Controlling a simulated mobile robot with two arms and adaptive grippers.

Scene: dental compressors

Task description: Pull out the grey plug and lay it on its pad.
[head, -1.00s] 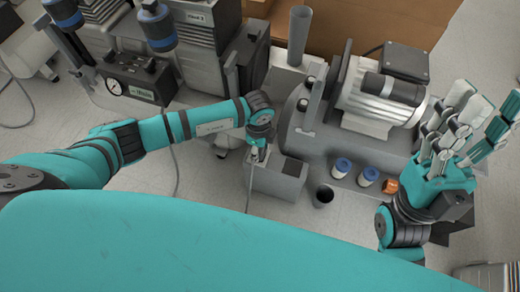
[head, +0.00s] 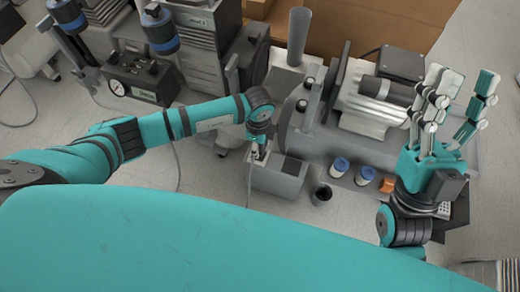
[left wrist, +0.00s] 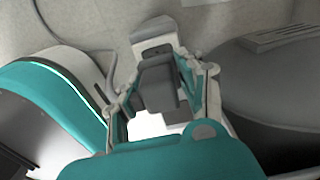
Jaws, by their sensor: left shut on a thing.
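My left gripper (head: 257,150) points down over the left part of a light grey box (head: 275,184) and is shut on the grey plug. The plug is mostly hidden by the gripper in the head view. In the left wrist view a dark grey block, which looks like the plug (left wrist: 158,87), sits between the fingers. A grey cable (head: 250,180) hangs down beside the box. I cannot tell whether the plug is still seated. A dark square pad (head: 292,166) lies on the right of the box top, bare. My right gripper (head: 454,90) is raised at the right, fingers spread, empty.
A compressor with a ribbed motor (head: 372,105) stands behind and right of the box. A dark cup (head: 321,195), two blue-capped jars (head: 340,167) and an orange block (head: 387,185) stand to the right. A gauge unit (head: 140,82) is at the left.

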